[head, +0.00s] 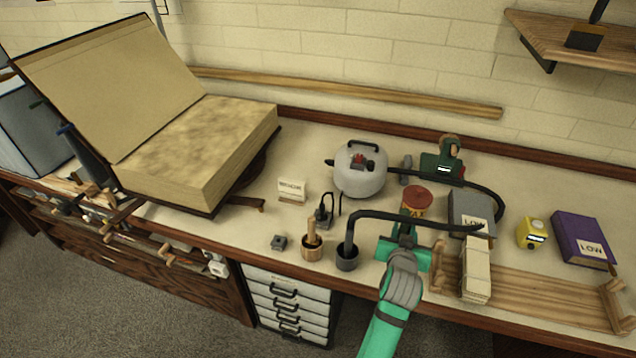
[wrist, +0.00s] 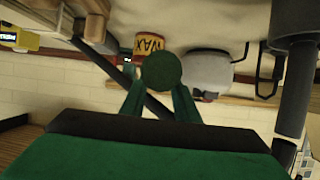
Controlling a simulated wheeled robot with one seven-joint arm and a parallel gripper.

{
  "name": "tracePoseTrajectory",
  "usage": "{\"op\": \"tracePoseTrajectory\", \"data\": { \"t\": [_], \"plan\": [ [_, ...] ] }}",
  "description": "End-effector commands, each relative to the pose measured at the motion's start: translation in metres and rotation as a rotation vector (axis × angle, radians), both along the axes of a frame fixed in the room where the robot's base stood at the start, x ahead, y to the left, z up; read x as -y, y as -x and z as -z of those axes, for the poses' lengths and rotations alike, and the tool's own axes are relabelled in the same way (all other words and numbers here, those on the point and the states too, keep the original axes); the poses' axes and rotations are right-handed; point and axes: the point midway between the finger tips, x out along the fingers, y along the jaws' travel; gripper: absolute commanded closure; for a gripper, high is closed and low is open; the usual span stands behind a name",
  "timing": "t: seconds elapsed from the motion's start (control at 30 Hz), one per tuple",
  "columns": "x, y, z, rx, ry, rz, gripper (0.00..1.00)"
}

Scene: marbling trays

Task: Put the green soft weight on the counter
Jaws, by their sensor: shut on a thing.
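The green soft weight (wrist: 161,71) is a round dark green thing held between my gripper's two green fingers in the wrist view. In the head view a small part of the weight (head: 409,219) shows just in front of the red-topped wax tin. My gripper (head: 407,232) is shut on it, over the front part of the pale counter (head: 225,232). My gripper's body hides much of the weight in the head view. I cannot tell whether the weight touches the counter.
A dark cup with a bent black rod (head: 347,258) stands left of my gripper. A wooden rack (head: 545,293) and pale block (head: 475,283) are to its right. The wax tin (head: 417,196) and grey pot (head: 360,178) stand behind. Bare counter lies around the small card (head: 291,190).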

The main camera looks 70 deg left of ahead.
Motion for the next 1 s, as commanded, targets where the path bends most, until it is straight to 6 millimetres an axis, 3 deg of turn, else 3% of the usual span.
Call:
{"op": "tracePoseTrajectory", "data": {
  "t": [0.23, 0.5, 0.77, 1.0],
  "plan": [
    [-0.002, 0.004, 0.006, 0.000, 0.000, -0.009, 1.00],
    [-0.002, 0.004, 0.050, -0.001, 0.001, -0.009, 1.00],
    [-0.003, 0.004, 0.069, 0.000, -0.001, -0.009, 1.00],
    [-0.003, 0.004, 0.097, 0.000, -0.001, -0.010, 1.00]
  ]
}}
